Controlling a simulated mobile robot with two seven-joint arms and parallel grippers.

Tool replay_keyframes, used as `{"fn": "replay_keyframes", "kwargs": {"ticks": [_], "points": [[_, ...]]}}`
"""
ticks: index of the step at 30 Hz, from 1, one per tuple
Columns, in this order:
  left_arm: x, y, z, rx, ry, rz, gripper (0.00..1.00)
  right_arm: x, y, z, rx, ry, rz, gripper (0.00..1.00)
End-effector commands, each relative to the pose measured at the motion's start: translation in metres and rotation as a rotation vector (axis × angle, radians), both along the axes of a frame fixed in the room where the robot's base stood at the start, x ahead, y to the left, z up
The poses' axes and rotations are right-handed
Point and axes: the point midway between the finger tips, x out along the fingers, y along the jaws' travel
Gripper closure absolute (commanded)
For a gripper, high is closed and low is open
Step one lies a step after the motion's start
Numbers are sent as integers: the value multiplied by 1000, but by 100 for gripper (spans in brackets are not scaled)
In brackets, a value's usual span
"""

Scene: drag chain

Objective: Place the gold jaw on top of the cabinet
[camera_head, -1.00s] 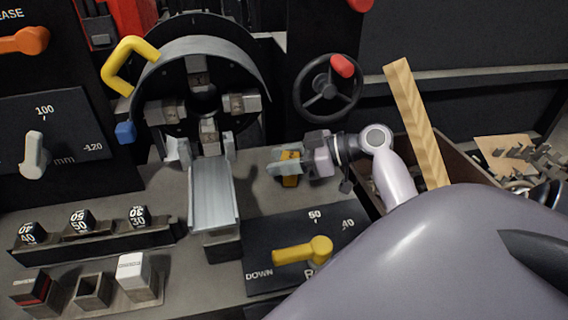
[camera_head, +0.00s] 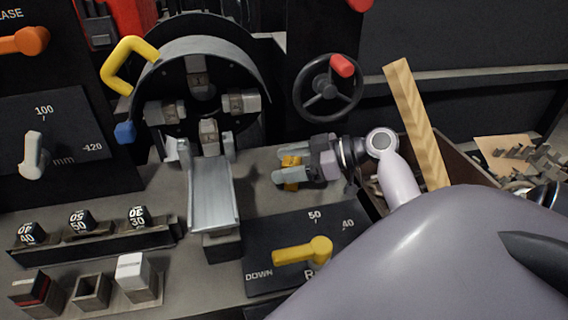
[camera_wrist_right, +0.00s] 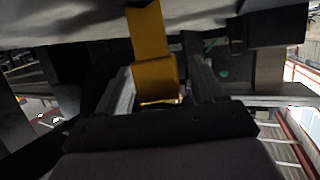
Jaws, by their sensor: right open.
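The gold jaw (camera_head: 291,161) is at the grey surface right of the metal slide, partly hidden by my right gripper. In the right wrist view the gold jaw (camera_wrist_right: 150,40) stands between the two fingers. My right gripper (camera_head: 284,170) is open, with one finger on each side of the jaw; whether either finger touches it I cannot tell. The gripper also shows in the right wrist view (camera_wrist_right: 160,88). The grey top (camera_head: 265,197) around the jaw looks like the cabinet's top. My left gripper is not in view.
A round chuck (camera_head: 203,90) with several grey jaws stands left of the gripper, above a metal slide (camera_head: 211,195). A yellow lever (camera_head: 303,251) sits on a black panel in front. A black handwheel (camera_head: 327,88) is behind. A wooden board (camera_head: 418,125) leans at right.

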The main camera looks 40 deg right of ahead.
Motion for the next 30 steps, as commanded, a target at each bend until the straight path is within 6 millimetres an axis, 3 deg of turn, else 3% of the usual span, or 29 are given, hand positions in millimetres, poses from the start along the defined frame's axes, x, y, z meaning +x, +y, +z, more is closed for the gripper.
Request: {"fn": "replay_keyframes", "kwargs": {"ticks": [9, 15, 30], "points": [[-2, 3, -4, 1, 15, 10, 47, -50, -40, 23, -5, 3, 0, 32], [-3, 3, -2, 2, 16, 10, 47, -73, -58, 34, -3, 2, -1, 32], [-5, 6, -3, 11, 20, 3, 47, -81, -65, 38, -3, 0, 1, 32]]}}
